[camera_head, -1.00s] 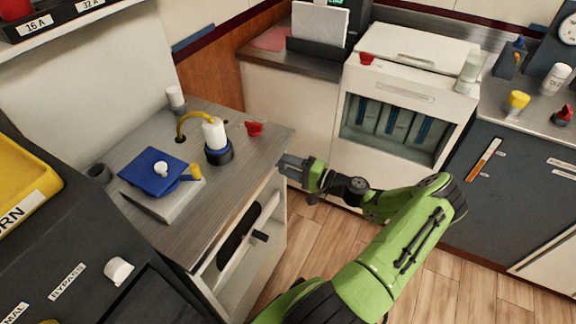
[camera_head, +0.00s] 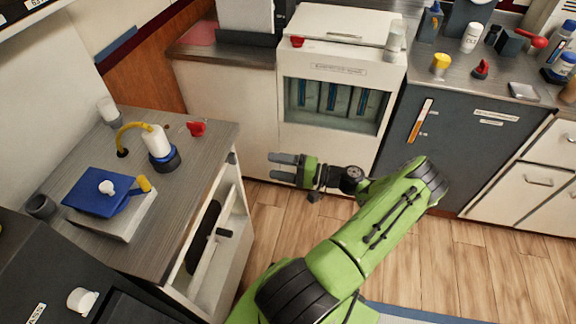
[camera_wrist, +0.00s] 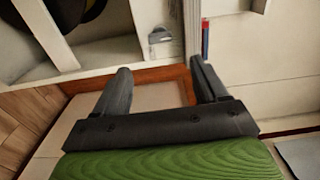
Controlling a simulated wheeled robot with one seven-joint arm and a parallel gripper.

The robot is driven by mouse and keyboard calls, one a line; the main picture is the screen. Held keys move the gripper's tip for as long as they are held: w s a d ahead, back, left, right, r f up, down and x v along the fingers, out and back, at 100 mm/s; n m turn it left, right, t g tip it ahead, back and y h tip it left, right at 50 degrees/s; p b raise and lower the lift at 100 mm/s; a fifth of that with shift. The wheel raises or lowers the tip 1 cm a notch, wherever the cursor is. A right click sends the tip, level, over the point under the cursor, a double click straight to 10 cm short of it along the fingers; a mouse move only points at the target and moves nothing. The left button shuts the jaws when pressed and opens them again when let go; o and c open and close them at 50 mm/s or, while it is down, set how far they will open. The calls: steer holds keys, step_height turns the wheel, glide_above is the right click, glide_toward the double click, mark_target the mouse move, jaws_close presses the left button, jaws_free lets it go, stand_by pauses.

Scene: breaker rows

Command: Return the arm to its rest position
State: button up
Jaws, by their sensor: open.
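My gripper (camera_head: 284,168) is at the end of my green arm, held out over the wooden floor between the left counter and the white cabinet unit. In the wrist view my gripper (camera_wrist: 160,84) shows two dark fingers spread apart with nothing between them. It touches nothing that I can see. My arm is bent, with its upper part reaching from the bottom of the head view toward the right and the forearm turned back to the left.
The left counter (camera_head: 150,225) holds a blue-topped device (camera_head: 100,190), a white cylinder on a blue-black base (camera_head: 160,150) and a red knob (camera_head: 196,129). A white cabinet unit (camera_head: 345,60) stands behind my gripper. Bare floor (camera_head: 470,250) lies to the right.

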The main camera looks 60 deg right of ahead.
steer(key=v, duration=0.3)
steer(key=shift+s, duration=0.25)
